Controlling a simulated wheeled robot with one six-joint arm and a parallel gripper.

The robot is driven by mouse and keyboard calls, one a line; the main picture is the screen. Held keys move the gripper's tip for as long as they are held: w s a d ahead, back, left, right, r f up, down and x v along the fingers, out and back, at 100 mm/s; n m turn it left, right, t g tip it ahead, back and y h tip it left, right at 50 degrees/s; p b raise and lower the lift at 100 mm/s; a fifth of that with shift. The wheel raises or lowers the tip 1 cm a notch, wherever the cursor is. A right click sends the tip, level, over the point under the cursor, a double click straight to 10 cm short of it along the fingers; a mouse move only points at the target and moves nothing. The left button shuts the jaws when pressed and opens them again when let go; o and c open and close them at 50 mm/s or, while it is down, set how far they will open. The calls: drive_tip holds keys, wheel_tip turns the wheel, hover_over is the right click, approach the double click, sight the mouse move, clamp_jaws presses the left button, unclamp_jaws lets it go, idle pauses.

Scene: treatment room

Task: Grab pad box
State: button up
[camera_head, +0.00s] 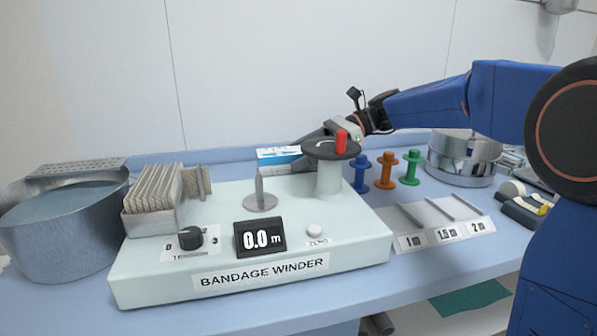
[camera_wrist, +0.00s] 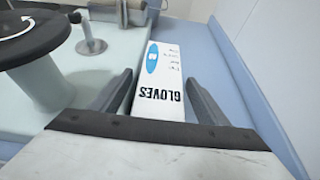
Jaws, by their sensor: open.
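A white and blue box (camera_wrist: 158,72) lies behind the bandage winder and reads GLOVES in the wrist view. It also shows in the head view as a white and blue box (camera_head: 279,154), partly hidden by the winder. I see no box labelled as pads. My gripper (camera_wrist: 156,84) is open, with one finger on each side of the box's near end. Small gaps show between the fingers and the box. In the head view my gripper reaches down behind the winder's crank disc, its fingertips mostly hidden.
The bandage winder (camera_head: 250,272) fills the front, with a black crank disc (camera_head: 322,149) near my arm. Folded beige cloths (camera_head: 157,187) stand at its left. Blue, orange (camera_head: 386,172) and green spools and steel tins (camera_head: 462,160) stand right. The wall runs close behind the box.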

drive_tip(key=shift+a, duration=0.1)
drive_tip(key=c, duration=1.4)
